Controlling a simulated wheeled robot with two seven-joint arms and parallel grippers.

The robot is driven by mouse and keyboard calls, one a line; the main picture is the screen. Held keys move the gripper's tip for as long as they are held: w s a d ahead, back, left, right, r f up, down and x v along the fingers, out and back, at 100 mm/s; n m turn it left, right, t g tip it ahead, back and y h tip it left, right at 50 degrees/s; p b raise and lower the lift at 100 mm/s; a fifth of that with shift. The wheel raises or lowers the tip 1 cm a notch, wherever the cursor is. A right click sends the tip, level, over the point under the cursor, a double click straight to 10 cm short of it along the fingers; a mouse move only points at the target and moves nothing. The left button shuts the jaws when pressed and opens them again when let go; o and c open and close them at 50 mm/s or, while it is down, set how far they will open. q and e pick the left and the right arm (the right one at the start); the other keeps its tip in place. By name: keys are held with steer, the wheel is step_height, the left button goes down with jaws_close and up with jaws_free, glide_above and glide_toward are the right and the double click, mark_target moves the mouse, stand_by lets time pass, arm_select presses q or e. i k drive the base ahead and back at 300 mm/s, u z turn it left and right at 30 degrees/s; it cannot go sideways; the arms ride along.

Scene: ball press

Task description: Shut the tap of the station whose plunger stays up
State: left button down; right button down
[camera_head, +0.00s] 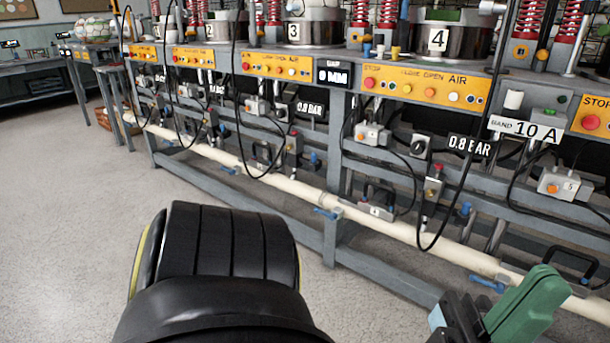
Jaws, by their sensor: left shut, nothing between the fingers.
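Station 4 (438,40) and station 3 (293,32) stand on the bench, their tops cut off by the frame; I cannot tell which plunger is up. Blue lever taps sit along the pale pipe below: one (327,213) under the middle, one (488,284) at the lower right, one (228,169) further left. Small blue knobs (465,209) also hang under the gauges. My left gripper (530,300), with green and dark parts, is at the lower right, shut and empty, close to the lower right tap in the picture; contact cannot be told. My right gripper is out of view.
Yellow button panels (425,85) line the bench front. The pale pipe (400,232) runs low along the grey frame. Black cables hang in front of the lower rails. The floor (70,240) at left is clear.

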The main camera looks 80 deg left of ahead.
mark_target(333, 216)
steer(key=u, duration=2.25)
steer(key=i, duration=1.6)
steer(key=z, duration=0.35)
